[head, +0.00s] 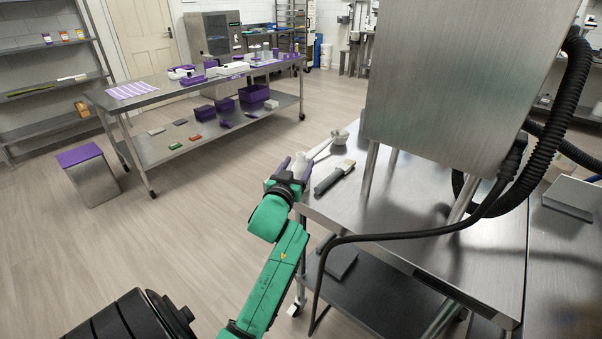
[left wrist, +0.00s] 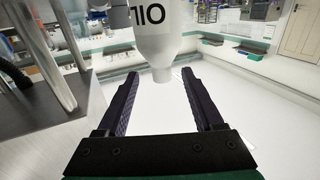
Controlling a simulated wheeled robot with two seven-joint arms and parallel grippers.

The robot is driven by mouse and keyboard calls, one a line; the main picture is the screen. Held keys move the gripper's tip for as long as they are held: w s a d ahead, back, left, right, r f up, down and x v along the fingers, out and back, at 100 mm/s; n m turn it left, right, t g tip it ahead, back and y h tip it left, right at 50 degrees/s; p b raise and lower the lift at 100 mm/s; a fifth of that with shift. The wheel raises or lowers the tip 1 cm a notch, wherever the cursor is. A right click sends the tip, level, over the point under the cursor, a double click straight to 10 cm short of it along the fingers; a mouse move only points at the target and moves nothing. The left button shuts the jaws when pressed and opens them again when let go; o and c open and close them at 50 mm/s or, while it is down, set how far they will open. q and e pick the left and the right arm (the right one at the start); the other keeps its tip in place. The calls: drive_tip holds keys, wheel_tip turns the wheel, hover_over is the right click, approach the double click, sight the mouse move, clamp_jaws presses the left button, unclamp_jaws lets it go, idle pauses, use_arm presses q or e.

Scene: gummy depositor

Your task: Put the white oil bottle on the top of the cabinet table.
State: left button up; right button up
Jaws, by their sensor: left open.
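The white oil bottle (left wrist: 165,35) is ahead of my left gripper in the left wrist view, with dark lettering on its body. That view appears upside down, so the neck points down in the picture. My left gripper (left wrist: 161,78) is open, and the neck lies at or just beyond the gap between its dark fingertips. In the head view the gripper (head: 288,167) is at the left corner of the steel table (head: 400,215), where the bottle (head: 301,166) is partly hidden by the fingers. I cannot tell which furniture is the cabinet table. My right gripper is out of view.
A large steel housing (head: 450,80) stands on legs over the table, with black hoses at its right. A farther table (head: 150,97) holds purple and white items. Floor between is clear.

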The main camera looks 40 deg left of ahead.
sight(300, 161)
use_arm(q)
drive_tip(key=x, duration=0.4)
drive_tip(key=shift+a+f, duration=0.15)
drive_tip(key=shift+s, duration=0.1)
drive_tip(key=c, duration=0.9)
clamp_jaws()
